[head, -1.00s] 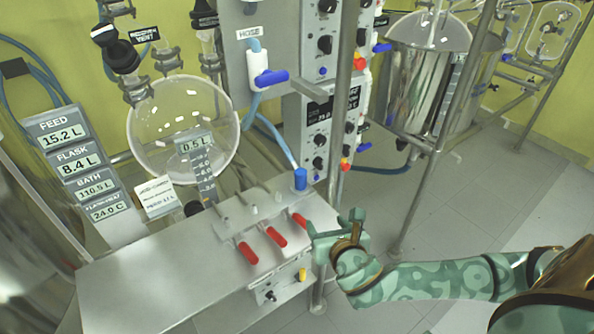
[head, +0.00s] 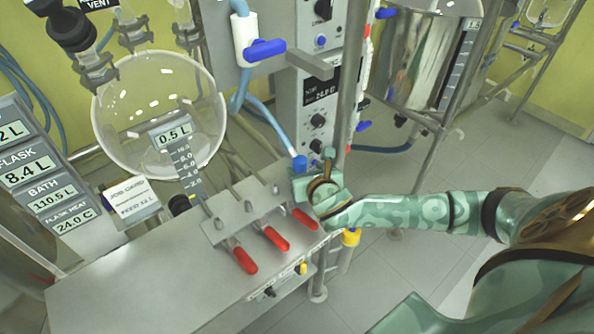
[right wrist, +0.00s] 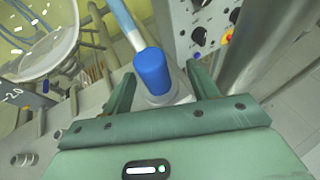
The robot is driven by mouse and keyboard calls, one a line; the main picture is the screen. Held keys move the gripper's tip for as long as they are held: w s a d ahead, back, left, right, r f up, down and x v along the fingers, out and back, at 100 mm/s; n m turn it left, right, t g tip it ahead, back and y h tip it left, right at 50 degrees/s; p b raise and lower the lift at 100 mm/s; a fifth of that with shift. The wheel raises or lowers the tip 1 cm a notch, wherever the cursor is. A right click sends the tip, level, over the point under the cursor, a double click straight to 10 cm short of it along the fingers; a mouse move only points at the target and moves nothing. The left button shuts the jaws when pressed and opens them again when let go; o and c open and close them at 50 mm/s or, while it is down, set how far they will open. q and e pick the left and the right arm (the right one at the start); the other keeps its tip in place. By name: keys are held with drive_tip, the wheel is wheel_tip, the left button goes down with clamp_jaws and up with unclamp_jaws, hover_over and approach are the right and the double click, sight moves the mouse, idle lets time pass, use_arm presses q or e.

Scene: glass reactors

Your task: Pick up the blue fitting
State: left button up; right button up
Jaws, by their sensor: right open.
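The blue fitting (head: 299,163) is at the end of a light blue hose (head: 274,131), at the back right of the metal bench. In the right wrist view the blue fitting (right wrist: 152,71) stands on a pale round base between my two fingers. My right gripper (head: 300,177) is open around it, and I see a gap on each side in the right wrist view (right wrist: 158,85). In the head view the gripper hides the fitting's lower part. My left gripper is not in view.
Red-handled valves (head: 276,238) line the metal bench (head: 150,285), just left of my right gripper. A vertical steel post (head: 347,90) and a control panel (head: 316,105) stand close behind. A round glass flask (head: 160,110) hangs at left.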

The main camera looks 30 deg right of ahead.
sight(298, 168)
drive_tip(key=shift+w+f+b, duration=0.35)
drive_tip(key=shift+w+f, duration=0.05)
drive_tip(key=shift+w, duration=0.1)
drive_tip(key=x, duration=0.1)
drive_tip(key=b+x, duration=0.2)
drive_tip(key=x, duration=0.1)
drive_tip(key=shift+a+f, duration=0.3)
drive_tip(key=shift+f, duration=0.1)
drive_tip(key=shift+w, duration=0.25)
drive_tip(key=shift+r, duration=0.15)
drive_tip(key=shift+d, duration=0.1)
drive_tip(key=c, duration=1.2)
